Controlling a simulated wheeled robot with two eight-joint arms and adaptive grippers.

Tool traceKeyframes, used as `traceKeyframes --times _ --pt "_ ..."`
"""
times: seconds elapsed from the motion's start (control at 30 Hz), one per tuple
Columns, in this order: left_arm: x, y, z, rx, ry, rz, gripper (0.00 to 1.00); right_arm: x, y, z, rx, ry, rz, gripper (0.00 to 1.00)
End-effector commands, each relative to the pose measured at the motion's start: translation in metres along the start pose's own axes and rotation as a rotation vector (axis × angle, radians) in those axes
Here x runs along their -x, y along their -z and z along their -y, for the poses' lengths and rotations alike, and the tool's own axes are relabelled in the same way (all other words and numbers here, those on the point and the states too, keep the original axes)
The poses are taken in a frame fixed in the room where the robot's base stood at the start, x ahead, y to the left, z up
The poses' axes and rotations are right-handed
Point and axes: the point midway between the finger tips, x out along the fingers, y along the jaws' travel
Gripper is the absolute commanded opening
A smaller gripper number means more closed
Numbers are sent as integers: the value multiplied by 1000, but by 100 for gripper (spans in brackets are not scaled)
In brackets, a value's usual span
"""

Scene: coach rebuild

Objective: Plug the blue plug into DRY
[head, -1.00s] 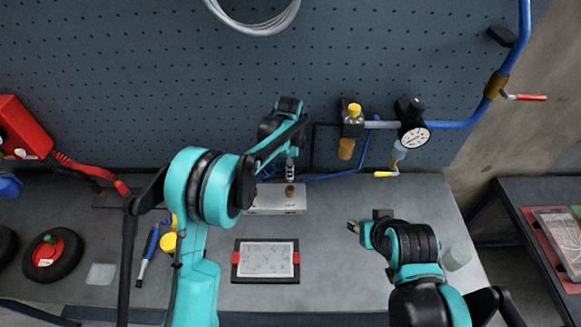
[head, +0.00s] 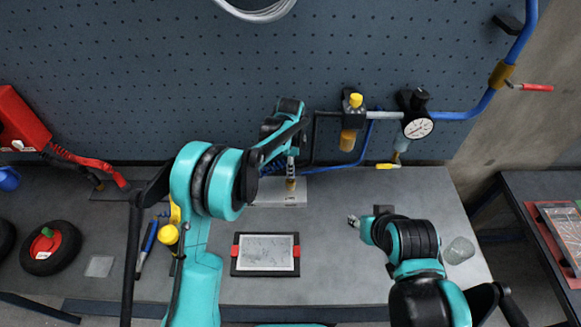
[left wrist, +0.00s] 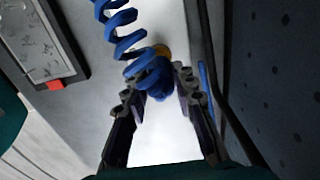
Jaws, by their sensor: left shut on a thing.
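My left gripper (head: 291,172) points down over a pale metal block (head: 285,198) at the back of the bench. In the left wrist view, this gripper (left wrist: 160,85) is shut on the blue plug (left wrist: 155,82), with its blue coiled hose (left wrist: 117,27) trailing up. A brass fitting (head: 291,184) stands on the block just below the fingertips; a brass ring (left wrist: 162,50) shows beside the plug. I cannot tell whether plug and fitting touch. No DRY lettering is readable. My right gripper (head: 353,220) is over the bench at right, apart from the block; its jaws are too small to judge.
A framed panel (head: 265,254) lies in front of the block. A pressure gauge (head: 418,127) and a yellow-capped filter unit (head: 353,115) hang on the pegboard behind. A glass (head: 459,250) stands right.

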Motion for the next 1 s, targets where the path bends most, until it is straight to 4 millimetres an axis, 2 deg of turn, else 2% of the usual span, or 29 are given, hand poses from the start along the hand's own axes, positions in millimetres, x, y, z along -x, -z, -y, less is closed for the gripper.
traceKeyframes --times 1.0 --pt "-24 0 0 0 0 0 0 -16 -12 0 0 0 0 40"
